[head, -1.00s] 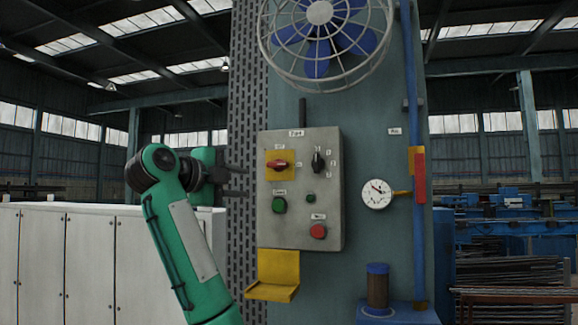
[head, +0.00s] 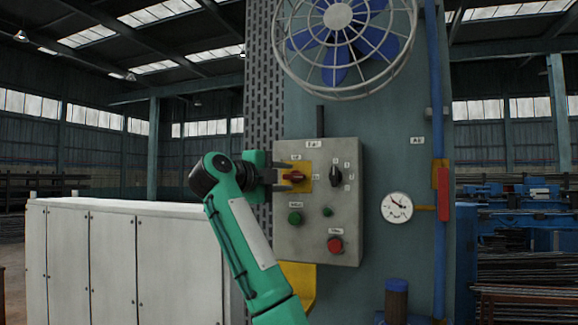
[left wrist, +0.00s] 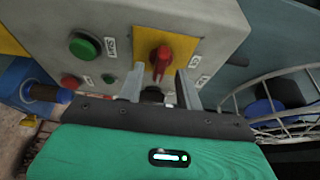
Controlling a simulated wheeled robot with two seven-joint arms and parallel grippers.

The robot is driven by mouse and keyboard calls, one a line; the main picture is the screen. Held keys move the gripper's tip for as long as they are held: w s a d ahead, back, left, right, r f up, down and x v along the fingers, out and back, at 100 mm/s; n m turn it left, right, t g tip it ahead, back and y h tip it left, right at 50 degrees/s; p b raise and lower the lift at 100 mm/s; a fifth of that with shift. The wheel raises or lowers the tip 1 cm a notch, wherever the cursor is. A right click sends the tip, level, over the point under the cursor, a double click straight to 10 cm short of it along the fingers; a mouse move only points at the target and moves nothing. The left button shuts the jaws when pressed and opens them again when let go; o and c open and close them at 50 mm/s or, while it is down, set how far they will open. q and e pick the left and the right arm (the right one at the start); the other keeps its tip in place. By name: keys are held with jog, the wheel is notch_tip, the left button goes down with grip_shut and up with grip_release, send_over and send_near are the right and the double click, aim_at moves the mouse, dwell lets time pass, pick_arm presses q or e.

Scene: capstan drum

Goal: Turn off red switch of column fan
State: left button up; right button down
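The red switch (head: 293,178) is a rotary handle on a yellow plate at the upper left of the grey control box (head: 318,225). It also shows in the left wrist view (left wrist: 161,58), where its handle points along the plate between the finger lines. My left gripper (head: 282,179) is at the box's left side, its fingers reaching to the switch. In the left wrist view the two fingers of the gripper (left wrist: 160,85) are apart, one on each side of the switch's line. I cannot tell whether they touch it. My right gripper is not in view.
A black selector (head: 336,174), green button (head: 295,218) and red button (head: 335,245) share the box face. The caged fan (head: 345,45) is above, a gauge (head: 397,207) right, a yellow bracket (head: 300,285) below. White cabinets (head: 110,255) stand at left.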

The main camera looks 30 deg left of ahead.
aim_at(294, 177)
pick_arm(q)
jog(key=shift+w+d+r+p, duration=0.1)
jog(key=shift+w+p, duration=0.1)
jog(key=shift+w, duration=0.25)
jog(key=shift+w+d+p, duration=0.1)
jog(key=shift+w+p, duration=0.05)
jog(key=shift+w, duration=0.55)
jog(key=shift+c, duration=0.3)
